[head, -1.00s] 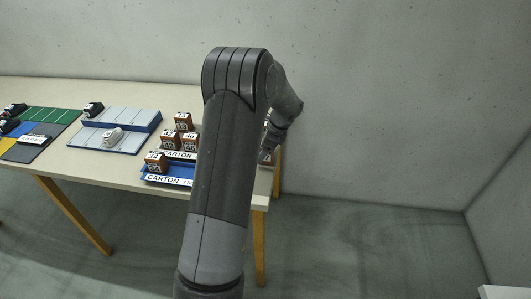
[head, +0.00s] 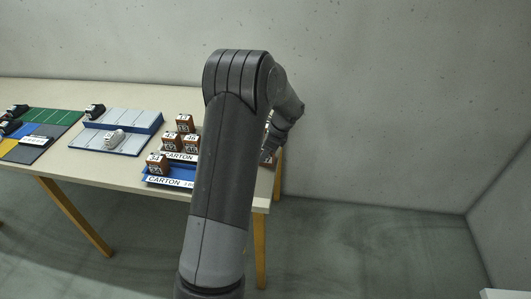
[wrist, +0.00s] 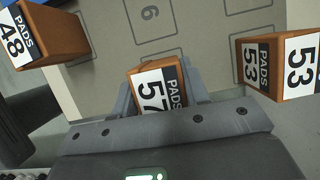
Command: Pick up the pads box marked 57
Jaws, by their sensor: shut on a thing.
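The pads box marked 57 (wrist: 158,88) is a brown block with a white and black label. In the wrist view it sits between the two grey fingers of my gripper (wrist: 162,86), which are shut on it. In the head view my gripper (head: 267,156) is at the right end of the table, partly hidden behind my arm. I cannot make out box 57 in the head view, and I cannot tell whether it is clear of the surface.
In the wrist view a pads box marked 48 (wrist: 50,38) is at left and one marked 53 (wrist: 275,65) at right, both apart from my fingers. Carton trays with brown boxes (head: 157,163) stand left of my arm. A shoe rack (head: 140,117) is farther left.

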